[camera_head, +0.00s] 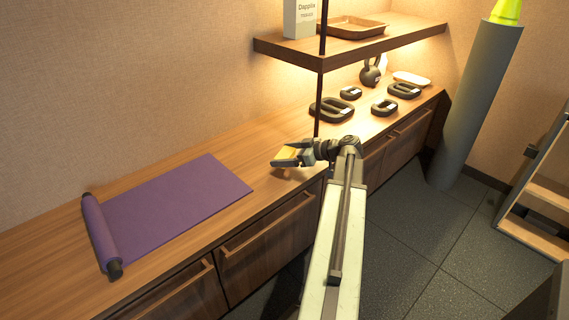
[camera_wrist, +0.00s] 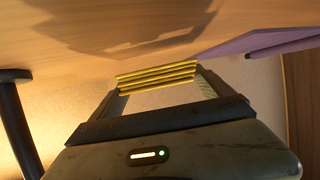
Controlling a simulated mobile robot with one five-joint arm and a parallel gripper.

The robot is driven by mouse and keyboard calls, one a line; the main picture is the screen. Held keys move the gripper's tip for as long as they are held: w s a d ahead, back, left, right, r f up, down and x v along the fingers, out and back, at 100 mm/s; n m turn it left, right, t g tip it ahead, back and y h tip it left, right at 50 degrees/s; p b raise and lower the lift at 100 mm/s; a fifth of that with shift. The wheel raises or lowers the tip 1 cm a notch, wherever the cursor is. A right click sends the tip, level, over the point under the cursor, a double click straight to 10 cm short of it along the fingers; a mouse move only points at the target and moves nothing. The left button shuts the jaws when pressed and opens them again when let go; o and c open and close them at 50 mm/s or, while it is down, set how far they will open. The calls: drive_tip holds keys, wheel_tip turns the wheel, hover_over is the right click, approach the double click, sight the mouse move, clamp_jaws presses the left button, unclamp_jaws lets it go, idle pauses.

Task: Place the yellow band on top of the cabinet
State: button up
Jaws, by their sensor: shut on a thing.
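The yellow band (camera_head: 286,154) is a folded, layered strip held in my gripper (camera_head: 293,158). In the wrist view the band (camera_wrist: 157,76) spans between the two fingertips of my gripper (camera_wrist: 160,88), which is shut on it. The wooden cabinet (camera_head: 225,155) runs along the wall, with drawers on its front. My gripper is over the cabinet's front part, right of the purple mat. The band looks a little above the wood, with a shadow on the surface; the exact gap is hard to tell.
A partly rolled purple mat (camera_head: 175,205) lies on the cabinet at left. Several black weights (camera_head: 332,110) and a kettlebell (camera_head: 371,72) stand at right. A shelf (camera_head: 350,48) on a dark post (camera_head: 319,100) hangs above. Bare wood lies between mat and weights.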

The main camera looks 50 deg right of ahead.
wheel_tip(320, 180, down, 3)
drive_tip(key=shift+f+b, duration=0.1)
drive_tip(key=shift+b, duration=0.95)
drive_tip(key=shift+r, duration=0.25)
drive_tip(key=shift+f, duration=0.25)
drive_tip(key=o, duration=1.1)
drive_tip(key=shift+r, duration=0.25)
drive_tip(key=shift+s+d+r+p, duration=0.1)
drive_tip(key=shift+s+r+p, duration=0.2)
drive_tip(key=shift+p, duration=0.2)
drive_tip(key=p+v, duration=0.4)
drive_tip(key=v, duration=0.6)
drive_tip(key=shift+s+d+r, duration=0.1)
drive_tip(key=shift+s, duration=0.15)
drive_tip(key=shift+s+d, duration=0.1)
drive_tip(key=shift+s, duration=0.25)
